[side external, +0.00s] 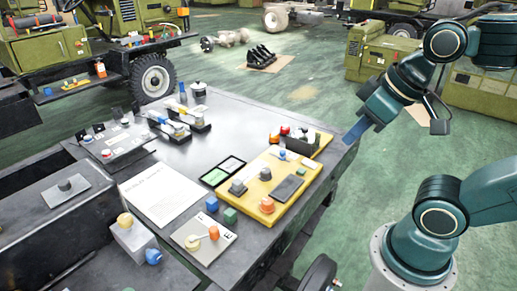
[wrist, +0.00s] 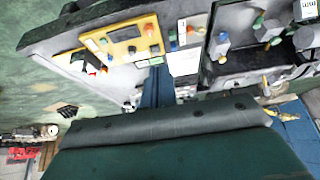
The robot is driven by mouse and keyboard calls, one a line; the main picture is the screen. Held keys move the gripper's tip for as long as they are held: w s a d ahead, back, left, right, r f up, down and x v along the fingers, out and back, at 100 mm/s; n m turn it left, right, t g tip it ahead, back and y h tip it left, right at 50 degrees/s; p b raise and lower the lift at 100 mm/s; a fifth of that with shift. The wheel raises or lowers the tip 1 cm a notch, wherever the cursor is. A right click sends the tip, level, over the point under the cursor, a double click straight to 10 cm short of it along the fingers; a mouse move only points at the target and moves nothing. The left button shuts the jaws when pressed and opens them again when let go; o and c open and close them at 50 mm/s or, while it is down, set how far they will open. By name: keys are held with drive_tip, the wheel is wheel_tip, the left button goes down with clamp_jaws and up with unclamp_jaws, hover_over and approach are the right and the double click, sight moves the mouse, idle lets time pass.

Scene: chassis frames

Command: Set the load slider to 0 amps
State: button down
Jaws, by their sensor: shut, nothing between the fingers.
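A yellow board (side external: 308,176) lies at the right end of the dark table, and it also shows in the wrist view (wrist: 122,34). It carries grey blocks (side external: 237,187), a dark flat plate (side external: 287,188), an orange knob (side external: 267,205) and a small blue-topped knob (side external: 282,155). I cannot tell which part is the load slider, and no amp marks are readable. My gripper (side external: 352,134) is shut and empty, its blue fingers pointing down-left, above and beyond the table's right edge, apart from the board. The fingers also show in the wrist view (wrist: 157,78).
Beside the board lie a two-pane display (side external: 222,171), a white paper sheet (side external: 160,193) and blue and green cubes (side external: 230,215). A grey plate with a round knob (side external: 204,240) is at the front. A dark open box (side external: 300,142) stands behind the board.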

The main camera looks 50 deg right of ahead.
drive_tip(key=c, duration=1.3)
unclamp_jaws()
drive_tip(key=shift+w+r, duration=0.1)
drive_tip(key=shift+w, duration=0.05)
drive_tip(key=shift+c, duration=0.2)
drive_tip(key=shift+o, duration=0.7)
drive_tip(key=shift+w+d+r, duration=0.1)
drive_tip(key=shift+w+r, duration=0.05)
drive_tip(key=shift+w, duration=0.1)
drive_tip(key=w+d+r+m+g, duration=0.1)
drive_tip(key=w+d, duration=0.1)
drive_tip(key=w, duration=0.4)
drive_tip(key=w+d+r+g, duration=0.1)
drive_tip(key=w+d+r, duration=0.15)
drive_tip(key=w, duration=0.35)
drive_tip(key=m+g, duration=0.2)
drive_tip(key=g, duration=0.2)
hover_over(283, 151)
wheel_tip(283, 151, down, 24)
drive_tip(key=shift+f, duration=0.1)
wheel_tip(283, 151, down, 14)
drive_tip(key=shift+w+r, duration=0.1)
drive_tip(key=shift+r, duration=0.15)
